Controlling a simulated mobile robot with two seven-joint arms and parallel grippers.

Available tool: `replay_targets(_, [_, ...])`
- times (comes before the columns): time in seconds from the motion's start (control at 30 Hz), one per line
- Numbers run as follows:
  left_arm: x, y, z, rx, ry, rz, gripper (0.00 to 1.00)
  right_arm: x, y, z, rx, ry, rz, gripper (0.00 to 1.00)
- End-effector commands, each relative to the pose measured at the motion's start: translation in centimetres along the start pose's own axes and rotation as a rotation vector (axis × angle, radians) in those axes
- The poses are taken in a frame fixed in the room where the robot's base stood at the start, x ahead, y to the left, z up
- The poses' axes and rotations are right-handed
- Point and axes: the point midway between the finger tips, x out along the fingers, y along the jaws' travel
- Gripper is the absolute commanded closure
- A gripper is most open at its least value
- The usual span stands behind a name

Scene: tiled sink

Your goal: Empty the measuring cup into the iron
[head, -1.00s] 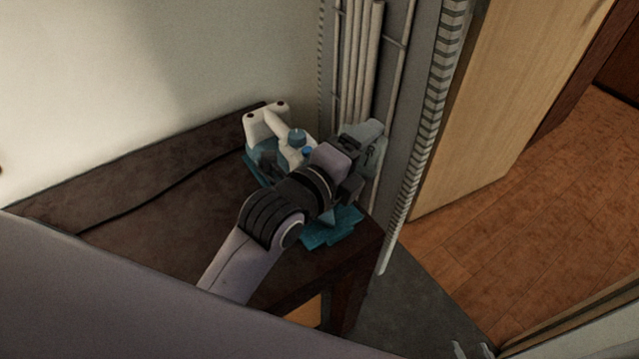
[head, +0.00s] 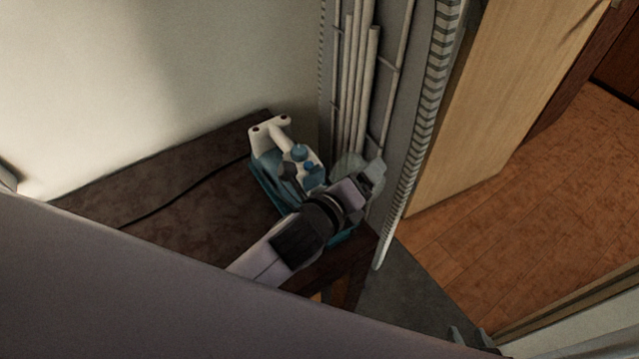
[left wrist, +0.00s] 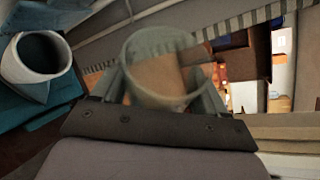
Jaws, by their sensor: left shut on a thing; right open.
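The white and blue iron (head: 268,150) stands on the dark brown surface near its right end in the head view. Part of it, a white round rim with a dark opening (left wrist: 42,55), shows at the left in the left wrist view. My left gripper (head: 368,180) is beside the iron, on its right, mostly hidden behind my wrist. It is shut on the clear greyish measuring cup (left wrist: 160,62), which also shows partly in the head view (head: 348,165). I cannot tell what the cup holds. My right gripper (head: 472,340) is open and empty at the bottom edge, far from the iron.
The dark brown surface (head: 165,205) carries a black cord running left from the iron. A grey panel with upright pipes (head: 365,75) stands close behind the cup. A wooden door (head: 480,110) and open wooden floor (head: 530,200) are at the right.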

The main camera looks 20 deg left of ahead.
Motion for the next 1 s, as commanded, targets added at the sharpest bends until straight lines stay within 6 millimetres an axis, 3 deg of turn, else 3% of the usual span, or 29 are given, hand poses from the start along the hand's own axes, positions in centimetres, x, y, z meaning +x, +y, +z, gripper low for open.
replay_targets(0.13, [0.1,0.2,0.0,0.129,-0.013,0.049,0.64,-1.1,0.0,-1.5,0.000,0.000,0.000,0.57])
replay_targets(0.4, [1.4,2.2,-2.6,0.383,-0.042,0.156,0.64,-0.7,0.0,-0.9,0.000,-0.002,0.000,0.57])
replay_targets(0.53, [2.0,2.1,-3.8,0.526,-0.060,0.216,0.64,-0.7,0.0,-0.9,0.001,-0.002,0.000,0.57])
replay_targets(0.9, [3.8,6.2,-7.1,0.673,-0.076,0.284,0.64,1.2,0.0,1.7,0.000,-0.002,0.000,0.57])
replay_targets(1.0, [3.9,5.9,-7.2,0.725,-0.082,0.307,0.64,0.8,0.0,1.2,0.000,-0.007,0.001,0.57])
